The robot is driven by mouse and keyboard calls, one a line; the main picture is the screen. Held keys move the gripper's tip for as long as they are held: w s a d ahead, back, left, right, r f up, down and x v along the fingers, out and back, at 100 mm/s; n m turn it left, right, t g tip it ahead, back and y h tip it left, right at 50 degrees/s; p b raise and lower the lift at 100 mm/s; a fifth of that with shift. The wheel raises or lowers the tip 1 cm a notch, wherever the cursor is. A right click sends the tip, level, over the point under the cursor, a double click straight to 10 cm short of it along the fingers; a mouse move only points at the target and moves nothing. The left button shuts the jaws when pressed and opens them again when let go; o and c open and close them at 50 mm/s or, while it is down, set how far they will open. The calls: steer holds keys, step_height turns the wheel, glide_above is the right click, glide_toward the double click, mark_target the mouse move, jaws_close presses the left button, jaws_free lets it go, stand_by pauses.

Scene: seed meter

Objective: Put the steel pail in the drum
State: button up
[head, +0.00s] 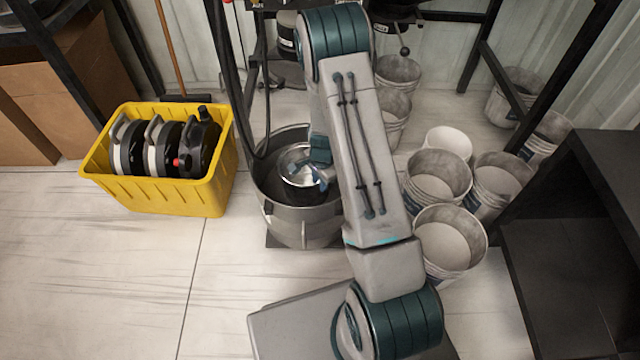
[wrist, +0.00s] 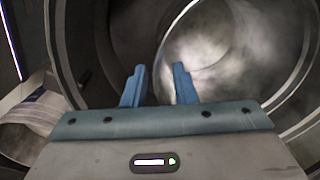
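The drum (head: 300,227) is a large grey metal container standing open-topped on the floor, left of my arm. The steel pail (head: 302,179) is small and shiny and sits inside the drum's mouth, below its rim. Whether it rests on the drum's bottom is hidden. My gripper (head: 322,174) is down in the drum at the pail's right side, partly hidden by my arm. In the wrist view, the two blue fingers of my gripper (wrist: 159,84) stand apart with a visible gap, and the pail's bright inside (wrist: 205,50) shows just beyond them.
A yellow crate (head: 185,197) with several black reels stands left of the drum. Several whitish buckets (head: 448,245) crowd the floor to the right. Dark hoses (head: 236,100) hang beside the drum's back left. The front left floor is clear.

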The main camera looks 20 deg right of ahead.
steer(key=s+a+r+n+p, duration=0.1)
steer(key=s+r+n, duration=0.1)
steer(key=r, duration=0.7)
steer(key=s+a+r+n+p, duration=0.1)
steer(key=s+a+r+n, duration=0.1)
steer(key=r, duration=0.7)
steer(key=s+a+r+n, duration=0.1)
steer(key=s+r+n, duration=0.9)
steer(key=s+r, duration=0.6)
steer(key=s, duration=0.2)
steer(key=shift+s+a+r, duration=0.25)
steer(key=shift+s+a, duration=0.15)
steer(key=shift+c, duration=0.4)
jaws_close()
